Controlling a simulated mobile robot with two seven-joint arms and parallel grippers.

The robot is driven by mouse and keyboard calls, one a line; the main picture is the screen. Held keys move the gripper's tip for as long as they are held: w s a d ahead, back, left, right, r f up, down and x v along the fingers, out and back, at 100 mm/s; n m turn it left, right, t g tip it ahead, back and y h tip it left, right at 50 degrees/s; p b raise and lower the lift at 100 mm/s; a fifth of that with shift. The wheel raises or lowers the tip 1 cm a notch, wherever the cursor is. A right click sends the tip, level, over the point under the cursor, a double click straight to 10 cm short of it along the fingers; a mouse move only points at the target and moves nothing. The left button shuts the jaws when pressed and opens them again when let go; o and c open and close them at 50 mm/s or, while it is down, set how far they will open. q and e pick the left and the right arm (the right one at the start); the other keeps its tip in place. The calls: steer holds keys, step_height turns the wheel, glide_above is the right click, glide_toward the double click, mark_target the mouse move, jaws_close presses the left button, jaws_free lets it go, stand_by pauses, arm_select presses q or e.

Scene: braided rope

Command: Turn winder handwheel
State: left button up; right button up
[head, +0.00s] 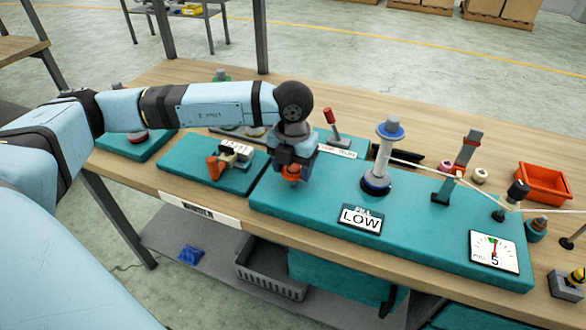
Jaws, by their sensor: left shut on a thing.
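My left gripper (293,166) points down at the left end of the large teal winder base (285,210). It is shut on an orange part (292,178), which looks like the winder handwheel; the gripper hides most of it. A grey spool post with a blue top (385,155) stands upright on the base, with a pale rope running right from it. My right gripper is not in view.
A red-tipped lever (331,122) stands just behind my left gripper. A smaller teal board (175,168) with an orange-handled device is to the left. A grey crate (270,270) sits below.

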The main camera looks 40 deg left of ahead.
mark_target(292, 170)
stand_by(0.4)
arm_select(q)
steer(key=o, duration=0.9)
steer(key=shift+r, duration=0.1)
step_height(292, 170, up, 14)
steer(key=shift+f, duration=0.25)
